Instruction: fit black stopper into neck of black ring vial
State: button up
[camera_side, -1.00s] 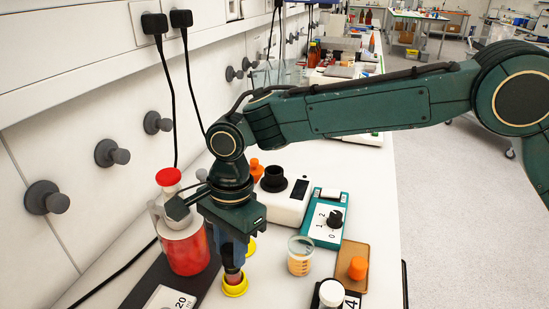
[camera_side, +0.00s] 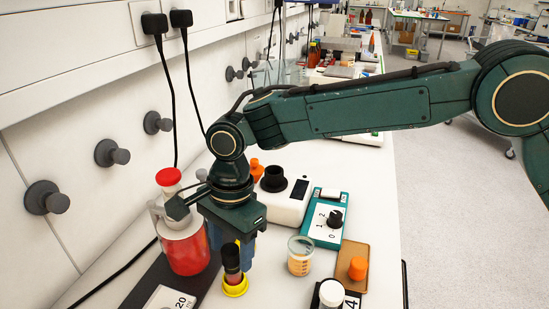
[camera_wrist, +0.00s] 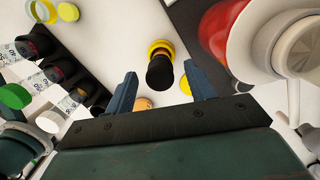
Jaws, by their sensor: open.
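A black stopper (camera_side: 231,255) stands upright on top of a small vial (camera_side: 234,277) with reddish contents. The vial stands in a yellow ring base (camera_side: 236,289) on the bench. A dark band shows where stopper and vial meet; I cannot tell how deep the stopper sits. In the wrist view the black stopper (camera_wrist: 160,74) lies between my fingers, with the yellow ring (camera_wrist: 161,45) just beyond it. My gripper (camera_wrist: 157,84) is open, with a gap on each side of the stopper. In the side view my gripper (camera_side: 238,246) is just above and behind the stopper.
A large red-filled vessel (camera_side: 187,252) stands close at left. A clear cup (camera_side: 300,256) with orange liquid, a teal dial box (camera_side: 325,218) and a white device (camera_side: 286,206) stand to the right. A black rack (camera_wrist: 95,93) with vials shows in the wrist view.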

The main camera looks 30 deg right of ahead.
notch_tip(320, 180, up, 11)
jog(key=d, duration=0.1)
jog(key=shift+w+d+r, duration=0.15)
jog(key=shift+w, duration=0.15)
dwell(0.4)
jog(key=shift+d+r, duration=0.1)
jog(key=shift+r, duration=0.05)
jog(key=s+d+r+n+t, duration=0.1)
jog(key=s+d+r+n, duration=0.15)
jog(key=d, duration=0.45)
jog(key=s+d+r+n+t+y, duration=0.1)
jog(key=s+d+r+n, duration=0.1)
jog(key=d+r, duration=0.3)
jog(key=s+d+r+n+t, duration=0.1)
jog(key=s+d+r+n, duration=0.15)
jog(key=d, duration=0.55)
jog(key=s+d+f+n+t+h, duration=0.1)
jog(key=s+d+f+n, duration=0.2)
jog(key=s+d, duration=0.5)
jog(key=s+d+f+n+t+h, duration=0.1)
jog(key=s+d+f+n+t, duration=0.1)
jog(key=s+d+f, duration=0.3)
jog(key=s+d+n, duration=0.1)
jog(key=s+d, duration=0.2)
jog(key=s, duration=0.1)
jog(key=shift+d+f, duration=0.25)
